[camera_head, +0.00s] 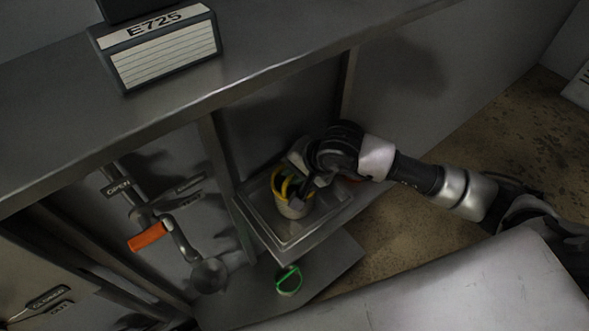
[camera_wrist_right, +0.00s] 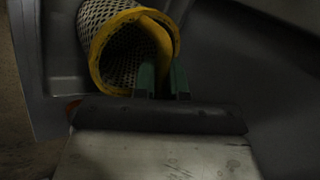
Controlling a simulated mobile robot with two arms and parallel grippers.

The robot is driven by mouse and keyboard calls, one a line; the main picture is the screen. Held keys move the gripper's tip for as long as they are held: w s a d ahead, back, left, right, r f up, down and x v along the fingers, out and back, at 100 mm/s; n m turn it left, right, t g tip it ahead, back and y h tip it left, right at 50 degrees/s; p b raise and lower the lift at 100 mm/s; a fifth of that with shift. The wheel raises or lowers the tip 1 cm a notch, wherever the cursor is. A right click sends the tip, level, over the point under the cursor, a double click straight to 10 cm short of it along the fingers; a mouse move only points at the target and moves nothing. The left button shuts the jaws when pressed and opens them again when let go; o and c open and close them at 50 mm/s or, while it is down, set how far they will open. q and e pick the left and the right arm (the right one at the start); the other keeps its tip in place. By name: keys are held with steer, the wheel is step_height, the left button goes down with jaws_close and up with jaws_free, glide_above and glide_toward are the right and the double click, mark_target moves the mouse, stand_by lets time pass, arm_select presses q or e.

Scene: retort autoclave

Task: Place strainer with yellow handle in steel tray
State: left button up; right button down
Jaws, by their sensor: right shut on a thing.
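The strainer with the yellow rim and handle (camera_head: 293,207) is in the steel tray area in the head view, over the tray floor. It also shows in the right wrist view (camera_wrist_right: 100,38) as a perforated metal basket with a yellow ring. My right gripper (camera_head: 299,186) reaches in from the right and is shut on the strainer's yellow part; its green fingers (camera_wrist_right: 162,80) show at the ring in the wrist view. The steel tray (camera_head: 270,238) is a shallow square tray on a low shelf. I cannot tell whether the strainer touches the tray floor. My left gripper is not in view.
A green-handled strainer (camera_head: 289,281) is on the lower plate below the tray. An orange-handled lever (camera_head: 148,236) is at the left. A steel counter edge (camera_head: 200,105) overhangs the tray, with a label block marked E725 (camera_head: 160,45) on top.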

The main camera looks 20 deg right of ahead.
steer(key=c, duration=1.2)
jaws_free()
steer(key=shift+r+p, duration=0.25)
steer(key=shift+p, duration=0.1)
steer(key=b+v, duration=0.2)
steer(key=v, duration=0.9)
steer(key=shift+s+d+r, duration=0.15)
steer(key=shift+s+r, duration=0.05)
steer(key=shift+r, duration=0.1)
